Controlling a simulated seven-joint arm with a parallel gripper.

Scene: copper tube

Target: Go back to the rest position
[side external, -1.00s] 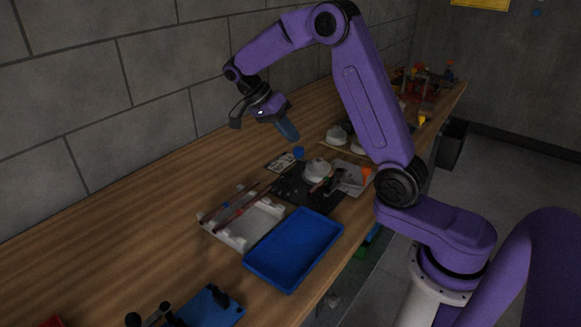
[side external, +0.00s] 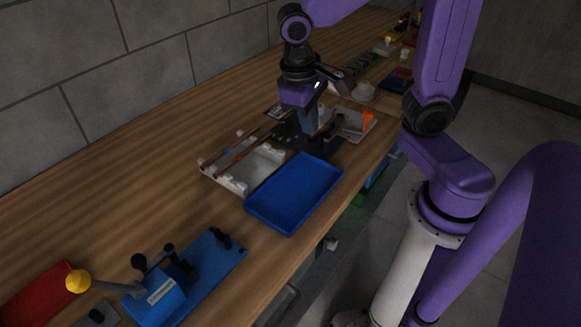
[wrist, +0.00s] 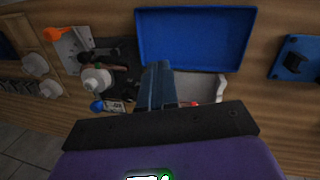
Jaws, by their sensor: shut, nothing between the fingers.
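My gripper (side external: 309,122) is shut, with nothing between its fingers. In the side view its fingers point down above the dark mat (side external: 318,144), behind the blue tray. In the wrist view the closed fingers (wrist: 158,85) stand in the middle, in front of the white rack. The copper tubes (side external: 237,152) appear as thin reddish rods lying across the white rack (side external: 262,167), to the left of my gripper. In the wrist view the fingers hide much of the rack (wrist: 205,88).
The empty blue tray (side external: 294,192) lies near the table's front edge. A blue fixture with black knobs (side external: 192,280) and a red tray (side external: 38,293) stand nearer the camera. A grey tray with an orange item (side external: 367,120) is right of my gripper. Wood at left is clear.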

